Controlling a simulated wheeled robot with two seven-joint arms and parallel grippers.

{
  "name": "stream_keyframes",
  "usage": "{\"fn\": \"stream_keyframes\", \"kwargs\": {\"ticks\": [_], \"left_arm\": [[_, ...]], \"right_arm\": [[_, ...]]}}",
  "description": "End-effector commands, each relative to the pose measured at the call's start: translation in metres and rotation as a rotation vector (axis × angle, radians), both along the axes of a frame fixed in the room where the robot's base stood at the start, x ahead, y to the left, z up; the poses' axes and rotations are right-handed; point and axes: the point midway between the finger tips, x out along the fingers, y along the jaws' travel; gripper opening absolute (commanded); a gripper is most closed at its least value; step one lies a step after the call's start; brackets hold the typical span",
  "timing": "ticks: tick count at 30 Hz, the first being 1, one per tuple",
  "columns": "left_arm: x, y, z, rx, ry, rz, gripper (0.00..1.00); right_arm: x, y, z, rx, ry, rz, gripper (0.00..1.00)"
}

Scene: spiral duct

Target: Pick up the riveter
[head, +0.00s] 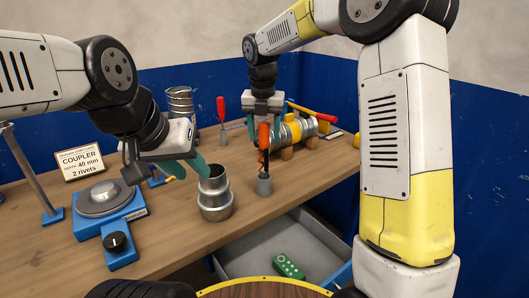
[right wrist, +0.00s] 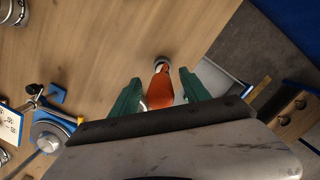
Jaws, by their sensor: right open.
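The riveter (head: 263,135), a tool with an orange handle, stands upright in a small grey holder (head: 264,184) on the bench. In the right wrist view its orange handle (right wrist: 160,88) lies between my right gripper's green fingers, with a gap visible on each side. My right gripper (head: 262,125) is open around the upper part of the handle. My left gripper (head: 190,168) is by the rim of a metal coupler (head: 214,196); whether its fingers are closed on anything is hard to see.
A turntable device (head: 104,200) with a blue base and a sign (head: 80,162) stand at the left. Behind are a ribbed duct (head: 180,103), a red-handled tool (head: 221,112) and a duct on wooden supports (head: 300,130). An open drawer (head: 250,258) holds a green object (head: 288,265).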

Motion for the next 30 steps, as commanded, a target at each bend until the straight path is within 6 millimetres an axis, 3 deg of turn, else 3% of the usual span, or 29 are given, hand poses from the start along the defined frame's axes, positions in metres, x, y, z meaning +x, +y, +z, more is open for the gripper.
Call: {"fn": "stream_keyframes", "kwargs": {"ticks": [8, 16, 26, 30], "left_arm": [[0.000, 0.000, 0.000, 0.000, 0.000, 0.000, 0.36], [0.000, 0.000, 0.000, 0.000, 0.000, 0.000, 0.36], [0.000, 0.000, 0.000, 0.000, 0.000, 0.000, 0.36], [0.000, 0.000, 0.000, 0.000, 0.000, 0.000, 0.36]], "right_arm": [[0.001, 0.000, -0.004, 0.001, -0.002, -0.001, 0.54], [0.001, 0.000, -0.003, 0.001, -0.002, -0.002, 0.01], [0.001, 0.000, -0.002, 0.002, -0.004, -0.002, 0.00], [0.002, 0.000, 0.011, 0.003, -0.007, -0.002, 0.00]]}}
